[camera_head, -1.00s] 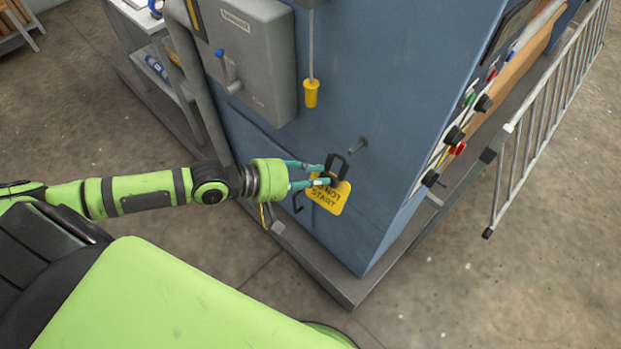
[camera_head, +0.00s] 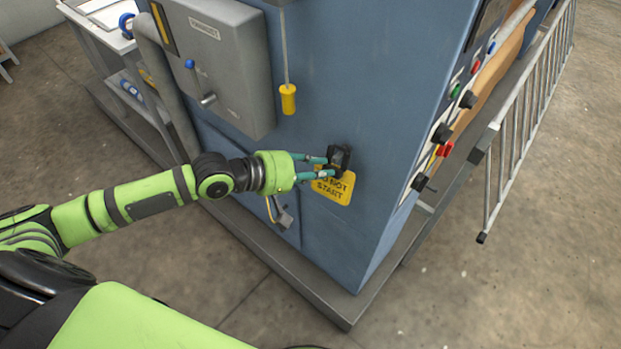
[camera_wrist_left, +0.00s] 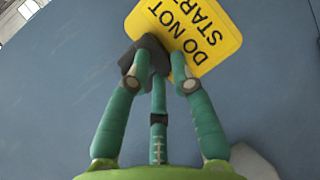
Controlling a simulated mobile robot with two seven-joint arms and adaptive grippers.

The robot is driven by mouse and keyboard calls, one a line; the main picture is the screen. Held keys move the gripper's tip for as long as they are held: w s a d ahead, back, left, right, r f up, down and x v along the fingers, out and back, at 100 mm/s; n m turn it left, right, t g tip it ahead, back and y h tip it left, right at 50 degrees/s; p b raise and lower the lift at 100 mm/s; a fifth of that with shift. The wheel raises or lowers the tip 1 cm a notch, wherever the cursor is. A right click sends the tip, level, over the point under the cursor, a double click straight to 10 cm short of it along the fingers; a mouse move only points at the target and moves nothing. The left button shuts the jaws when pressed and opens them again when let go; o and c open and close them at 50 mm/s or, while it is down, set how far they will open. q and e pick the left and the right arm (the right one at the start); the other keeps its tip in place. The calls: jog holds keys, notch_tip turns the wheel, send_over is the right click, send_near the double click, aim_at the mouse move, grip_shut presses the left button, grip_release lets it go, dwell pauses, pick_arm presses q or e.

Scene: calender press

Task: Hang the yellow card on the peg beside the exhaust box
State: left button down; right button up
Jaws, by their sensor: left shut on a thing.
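The yellow card (camera_head: 335,188) reads "DO NOT START" and hangs below a black holder (camera_head: 339,157) at its top. My left gripper (camera_head: 328,168) is shut on the card's black top, with the card close to the blue machine face. The left wrist view shows the card (camera_wrist_left: 205,28) beyond the fingers (camera_wrist_left: 160,75). The peg is hidden in the head view, behind the black top and fingers; I cannot tell whether the card is on it. The grey exhaust box (camera_head: 222,65) is on the blue face, up and left of the card. My right gripper is not in view.
A yellow-ended pull handle (camera_head: 288,98) hangs on a rod between the exhaust box and the card. Knobs and buttons (camera_head: 445,149) line the machine's right edge. A grey railing (camera_head: 520,120) stands at right. Open floor lies in front.

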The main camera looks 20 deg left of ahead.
pick_arm(q)
jog(key=shift+w+d+f+b, duration=0.1)
jog(key=shift+w+d+b, duration=0.1)
jog(key=shift+w+b, duration=0.4)
jog(key=shift+w+d+f, duration=0.15)
jog(key=shift+w+f, duration=0.1)
jog(key=shift+w, duration=0.1)
jog(key=shift+f, duration=0.15)
jog(key=c, duration=1.2)
grip_release()
jog(key=shift+o, duration=0.9)
jog(key=shift+w+d+f, duration=0.1)
jog(key=shift+w, duration=0.2)
jog(key=shift+s, duration=0.1)
jog(key=v, duration=1.2)
